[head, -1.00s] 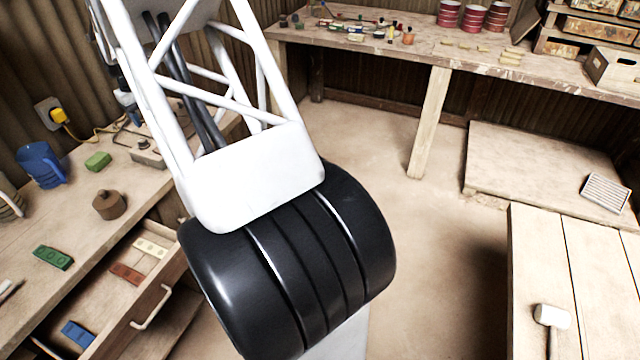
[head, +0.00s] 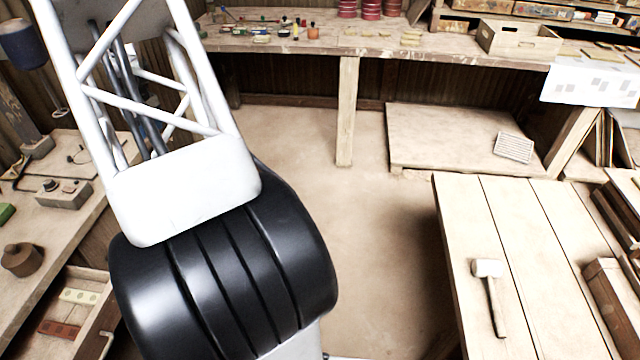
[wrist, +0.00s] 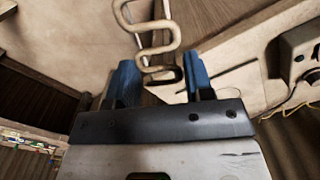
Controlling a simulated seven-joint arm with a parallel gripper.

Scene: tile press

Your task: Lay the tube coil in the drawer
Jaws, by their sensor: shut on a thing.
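The tube coil (wrist: 177,36) is a pale beige tube bent back and forth in flat loops. It shows in the wrist view, its lower end between the two blue fingers of my gripper (wrist: 158,77), which is shut on it. The head view shows neither the coil nor the fingers; my black and white arm fills its left middle. The drawer (head: 98,322) stands open below the left bench, at the lower left of the head view. A cream tile (head: 78,296) and a red-brown tile (head: 60,328) lie in it. My arm and the picture edge cut off part of the drawer.
A mallet (head: 490,290) lies on the plank table (head: 540,230) at right. Open floor (head: 380,250) lies between. The back bench (head: 380,48) carries small parts.

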